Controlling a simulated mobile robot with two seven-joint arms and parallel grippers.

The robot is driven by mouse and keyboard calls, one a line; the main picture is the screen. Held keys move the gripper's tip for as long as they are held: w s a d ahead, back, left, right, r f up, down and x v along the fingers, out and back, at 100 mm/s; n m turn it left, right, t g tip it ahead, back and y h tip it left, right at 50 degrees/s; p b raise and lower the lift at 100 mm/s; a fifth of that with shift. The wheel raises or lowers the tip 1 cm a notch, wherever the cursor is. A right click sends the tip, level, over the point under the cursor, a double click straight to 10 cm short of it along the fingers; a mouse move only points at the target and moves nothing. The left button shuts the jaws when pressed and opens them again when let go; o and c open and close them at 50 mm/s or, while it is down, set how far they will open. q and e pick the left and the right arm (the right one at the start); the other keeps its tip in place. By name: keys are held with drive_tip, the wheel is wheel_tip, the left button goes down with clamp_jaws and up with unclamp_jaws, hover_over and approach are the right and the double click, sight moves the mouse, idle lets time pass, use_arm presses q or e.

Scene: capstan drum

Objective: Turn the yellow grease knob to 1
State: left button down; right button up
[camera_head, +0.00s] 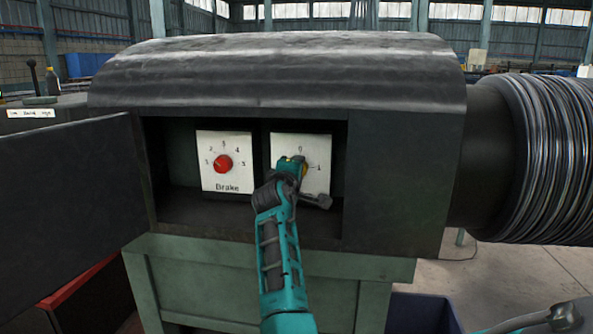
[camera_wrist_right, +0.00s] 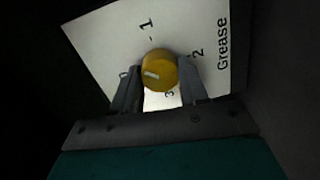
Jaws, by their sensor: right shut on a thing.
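The yellow grease knob (camera_wrist_right: 158,69) sits on a white dial plate (camera_wrist_right: 100,40) marked "Grease". Its white mark lies on its left side in the wrist view, toward the 0, while the 1 is above the knob. My right gripper (camera_wrist_right: 158,80) is shut on the knob, one finger on each side. In the head view, my right gripper (camera_head: 299,168) is at the right-hand plate (camera_head: 318,150) and covers most of the knob; only a sliver of yellow shows. The 0 is at the top of that plate and the 1 at its right. My left gripper is not in view.
A red knob (camera_head: 223,163) on the "Brake" plate (camera_head: 236,142) is just left in the same recess. The recess walls and floor are close around my gripper. An open dark door (camera_head: 70,195) stands at left. A rope-wound drum (camera_head: 545,160) is at right.

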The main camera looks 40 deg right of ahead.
drive_tip(key=shift+s+d+m+t+y, duration=0.15)
drive_tip(key=shift+m+y, duration=0.1)
drive_tip(key=shift+m, duration=2.05)
drive_tip(key=shift+w+a+m+t+y, duration=0.15)
drive_tip(key=shift+m+y, duration=0.1)
drive_tip(key=shift+m, duration=2.05)
drive_tip(key=shift+s+d, duration=0.1)
drive_tip(key=o, duration=1.1)
drive_tip(key=shift+r, duration=0.1)
drive_tip(key=shift+c, duration=0.2)
drive_tip(key=v, duration=1.3)
